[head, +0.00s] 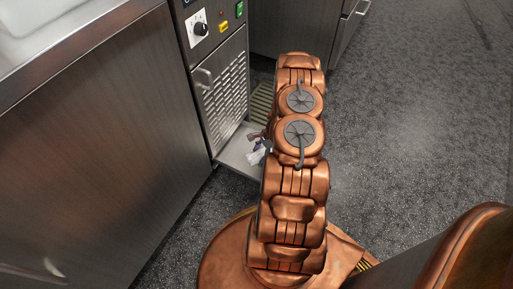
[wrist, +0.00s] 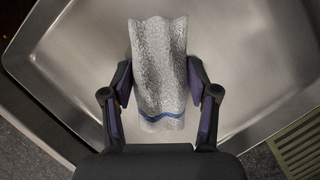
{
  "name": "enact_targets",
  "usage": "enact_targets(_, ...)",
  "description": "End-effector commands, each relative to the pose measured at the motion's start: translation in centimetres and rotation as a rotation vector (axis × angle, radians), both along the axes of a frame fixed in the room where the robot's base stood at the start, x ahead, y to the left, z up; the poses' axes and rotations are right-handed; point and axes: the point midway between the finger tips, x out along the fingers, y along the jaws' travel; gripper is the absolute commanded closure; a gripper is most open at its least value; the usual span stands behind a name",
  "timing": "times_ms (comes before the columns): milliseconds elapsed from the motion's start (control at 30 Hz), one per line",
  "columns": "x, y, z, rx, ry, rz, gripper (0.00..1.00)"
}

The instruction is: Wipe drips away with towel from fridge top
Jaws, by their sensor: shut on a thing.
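A grey-white towel (wrist: 160,50) with a blue stripe near one end is between the fingers of my gripper (wrist: 159,92) in the wrist view. The gripper is shut on it. Beneath it is a shiny metal surface with a raised rim (wrist: 240,60); whether the towel touches it, I cannot tell. In the head view a small part of the towel (head: 257,157) shows beside my copper arm, over a low metal ledge (head: 232,158). My arm hides most of the gripper there. I cannot make out any drips, nor tell which surface is the fridge top.
A steel cabinet (head: 90,160) with a metal top fills the left, with a white container (head: 45,14) on it. A unit with a knob and vented door (head: 222,95) stands above the ledge. A slatted floor grate (head: 261,102) lies behind. The speckled floor (head: 420,110) at right is clear.

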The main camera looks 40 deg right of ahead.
Motion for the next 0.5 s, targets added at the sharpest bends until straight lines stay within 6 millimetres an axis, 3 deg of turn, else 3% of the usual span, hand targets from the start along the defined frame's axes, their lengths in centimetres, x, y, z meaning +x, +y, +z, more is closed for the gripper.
enact_targets(367,-0.5,2.5,0.0,0.005,0.003,-0.008,0.84)
enact_targets(433,-0.4,2.5,0.6,0.004,0.001,-0.006,0.84)
enact_targets(500,-0.2,2.4,2.5,0.0,-0.001,-0.003,0.84)
